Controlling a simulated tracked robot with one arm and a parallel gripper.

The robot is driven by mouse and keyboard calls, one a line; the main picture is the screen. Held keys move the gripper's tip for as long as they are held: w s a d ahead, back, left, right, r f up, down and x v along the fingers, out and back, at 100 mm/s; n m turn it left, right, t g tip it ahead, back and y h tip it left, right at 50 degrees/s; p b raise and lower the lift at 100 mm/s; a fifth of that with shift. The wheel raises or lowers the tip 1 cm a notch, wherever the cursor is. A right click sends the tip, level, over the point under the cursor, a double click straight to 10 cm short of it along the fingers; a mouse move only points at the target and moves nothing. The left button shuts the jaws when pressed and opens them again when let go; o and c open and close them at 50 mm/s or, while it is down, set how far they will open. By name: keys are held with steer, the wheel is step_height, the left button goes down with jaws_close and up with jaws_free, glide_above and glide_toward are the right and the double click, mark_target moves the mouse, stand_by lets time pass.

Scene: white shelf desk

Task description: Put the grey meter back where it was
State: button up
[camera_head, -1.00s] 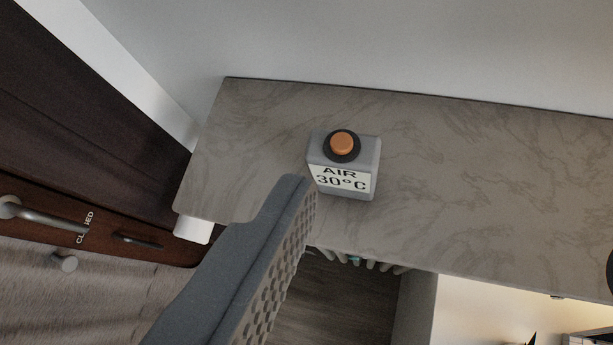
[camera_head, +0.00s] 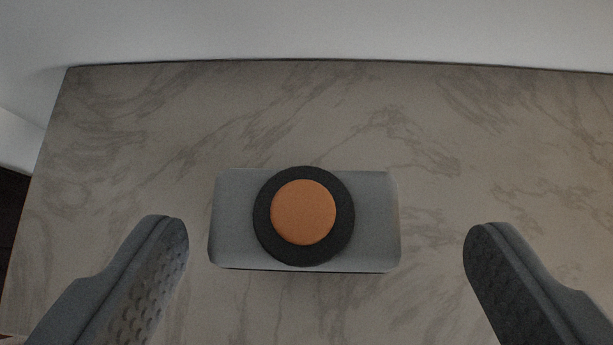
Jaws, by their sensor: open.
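The grey meter (camera_head: 375,218) stands on the marbled grey desk top, seen from above, with an orange button in a black ring on its top. Its front label is out of sight now. My gripper (camera_head: 326,232) is open, with one finger to the left of the meter and one to the right. There is a gap on both sides, and neither finger touches it. How far the fingertips are above the desk top I cannot tell.
The desk top (camera_head: 480,130) is clear around the meter. A pale wall (camera_head: 320,30) runs along its back edge. The desk's left edge shows at the far left, with a dark area beyond it.

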steer(key=shift+a+p+x, duration=0.2)
steer(key=shift+p+x, duration=0.2)
steer(key=shift+x, duration=1.1)
steer(key=shift+a+p+x, duration=0.2)
steer(key=shift+p+x, duration=0.15)
steer(key=shift+x, duration=1.15)
steer(key=shift+f, duration=0.15)
steer(key=c, duration=1.2)
